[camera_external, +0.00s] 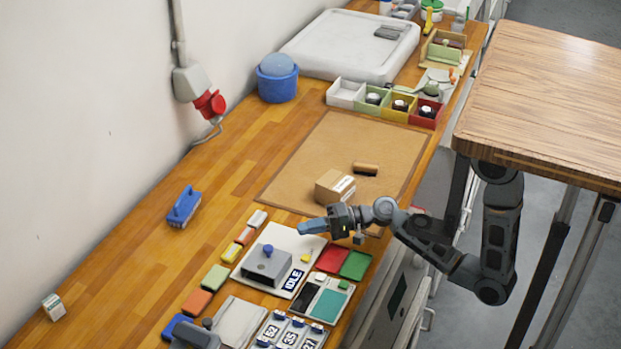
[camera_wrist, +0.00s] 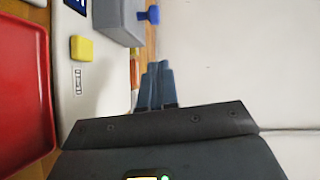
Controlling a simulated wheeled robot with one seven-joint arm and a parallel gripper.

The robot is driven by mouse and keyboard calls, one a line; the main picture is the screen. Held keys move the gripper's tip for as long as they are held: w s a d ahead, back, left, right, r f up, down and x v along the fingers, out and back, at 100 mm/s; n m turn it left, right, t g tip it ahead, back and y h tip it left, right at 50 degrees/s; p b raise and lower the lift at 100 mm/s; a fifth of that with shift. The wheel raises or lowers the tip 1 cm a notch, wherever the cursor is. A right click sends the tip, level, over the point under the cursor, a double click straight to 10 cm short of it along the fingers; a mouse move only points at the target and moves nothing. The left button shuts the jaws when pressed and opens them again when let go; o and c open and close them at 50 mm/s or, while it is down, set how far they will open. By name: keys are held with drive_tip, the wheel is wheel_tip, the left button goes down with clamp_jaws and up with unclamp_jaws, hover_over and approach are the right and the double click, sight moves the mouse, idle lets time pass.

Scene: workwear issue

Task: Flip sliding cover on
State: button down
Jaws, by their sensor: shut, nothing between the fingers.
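A grey box-shaped cover (camera_external: 267,264) with a blue knob (camera_external: 267,250) sits on a white panel (camera_external: 303,243). An IDLE label (camera_external: 292,280) and a small yellow piece (camera_external: 306,257) are on the same panel. In the wrist view the grey cover (camera_wrist: 118,22) and its blue knob (camera_wrist: 149,15) show at the top, with the yellow piece (camera_wrist: 82,48) to the left. My gripper (camera_external: 303,228) is shut and empty, its blue fingers above the panel's far end, apart from the cover. The fingers (camera_wrist: 158,76) lie together in the wrist view. What lies under the cover is hidden.
Red (camera_external: 333,259) and green (camera_external: 356,265) trays lie right of the panel. A cardboard box (camera_external: 334,186) stands on the brown mat (camera_external: 310,160) beyond my gripper. Coloured blocks (camera_external: 215,278) line the panel's left side. The wooden bench farther left is mostly clear.

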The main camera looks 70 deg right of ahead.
drive_tip(key=b+v, duration=0.1)
drive_tip(key=v, duration=0.4)
drive_tip(key=shift+s+d, duration=0.25)
drive_tip(key=shift+d, duration=0.05)
